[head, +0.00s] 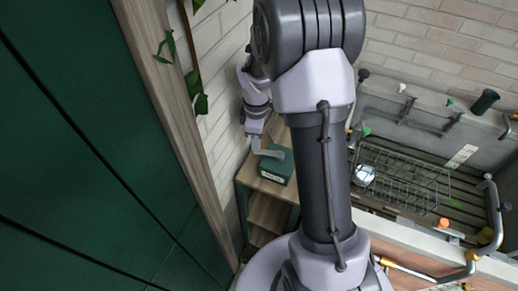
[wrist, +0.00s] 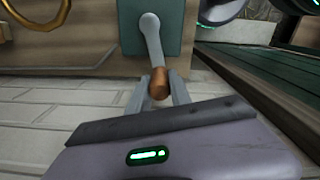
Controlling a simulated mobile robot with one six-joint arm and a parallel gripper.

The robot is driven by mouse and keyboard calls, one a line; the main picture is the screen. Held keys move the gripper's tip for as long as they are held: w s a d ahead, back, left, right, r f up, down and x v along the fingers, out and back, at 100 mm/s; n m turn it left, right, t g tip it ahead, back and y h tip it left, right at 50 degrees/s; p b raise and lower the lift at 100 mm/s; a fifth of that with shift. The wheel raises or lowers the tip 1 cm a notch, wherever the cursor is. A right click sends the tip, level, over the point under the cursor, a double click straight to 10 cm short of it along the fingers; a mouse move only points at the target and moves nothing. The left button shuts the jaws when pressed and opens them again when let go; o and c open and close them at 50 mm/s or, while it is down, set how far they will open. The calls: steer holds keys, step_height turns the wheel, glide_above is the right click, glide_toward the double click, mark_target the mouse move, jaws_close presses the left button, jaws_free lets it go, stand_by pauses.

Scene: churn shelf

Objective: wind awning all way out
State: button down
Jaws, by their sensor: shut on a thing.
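A green winder box (head: 279,166) stands on a wooden shelf unit beside the brick wall in the head view; it also shows at the top of the wrist view (wrist: 178,38). A grey crank arm (wrist: 152,36) comes out of the box and ends in a copper-brown knob (wrist: 159,84). My gripper (wrist: 160,92) is shut on this knob, one finger on each side. In the head view my gripper (head: 254,131) is small and partly hidden by my arm, at the crank's end. I cannot make out the awning in either view.
Green panels with a wooden edge (head: 165,90) fill the left. A wire basket (head: 405,178) sits in a grey trough with slats at the right, with pipes around it. A vine (head: 198,100) hangs by the wall. A brass ring (wrist: 40,14) shows at the wrist view's top left.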

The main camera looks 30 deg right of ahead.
steer(key=s+d+p, duration=0.1)
steer(key=d+p, duration=0.2)
steer(key=d, duration=0.9)
steer(key=s+a+b, duration=0.1)
steer(key=s+a, duration=0.1)
steer(key=s, duration=0.1)
steer(key=s+a+b, duration=0.1)
steer(key=s+a, duration=0.1)
steer(key=s, duration=0.2)
steer(key=s+a+b, duration=0.1)
steer(key=s+a, duration=0.2)
steer(key=s, duration=0.1)
steer(key=shift+f, duration=0.1)
steer(key=a, duration=0.1)
steer(key=w+a, duration=0.1)
steer(key=a, duration=0.1)
steer(key=w+a, duration=0.1)
steer(key=shift+w+a, duration=0.15)
steer(key=shift+a, duration=0.25)
steer(key=c, duration=1.1)
jaws_free()
steer(key=shift+d, duration=0.15)
